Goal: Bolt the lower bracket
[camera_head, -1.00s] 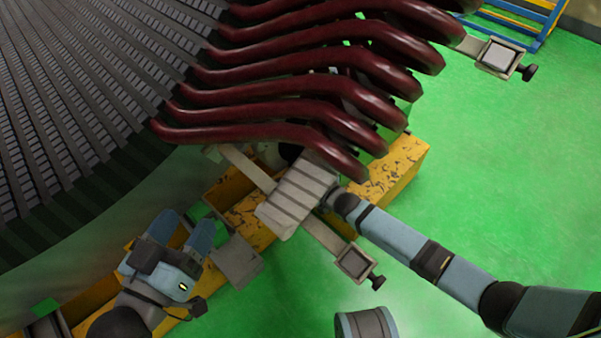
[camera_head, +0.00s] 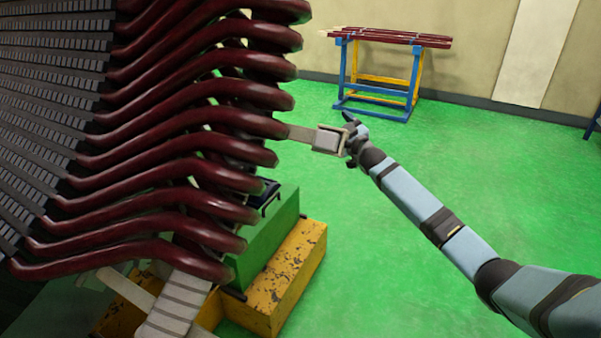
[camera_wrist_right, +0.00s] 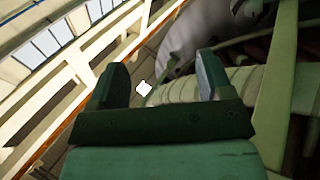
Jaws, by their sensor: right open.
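A grey bracket arm (camera_head: 300,134) with a square block end (camera_head: 328,141) sticks out to the right from between the dark red coil ends (camera_head: 215,125). My right gripper (camera_head: 354,133) is at the outer end of this block, close against it; I cannot tell whether it touches. In the right wrist view its two fingers (camera_wrist_right: 162,80) stand wide apart with nothing clearly held between them. A second grey bracket arm (camera_head: 128,288) and a ribbed grey block (camera_head: 178,304) show below the lowest coil, partly cut off. My left gripper is out of view.
The slotted stator core (camera_head: 50,110) fills the left. A green block (camera_head: 262,240) and a worn yellow beam (camera_head: 290,278) stand below the coils. A blue and yellow rack (camera_head: 385,95) with red bars stands by the wall. Green floor (camera_head: 420,290) at right is clear.

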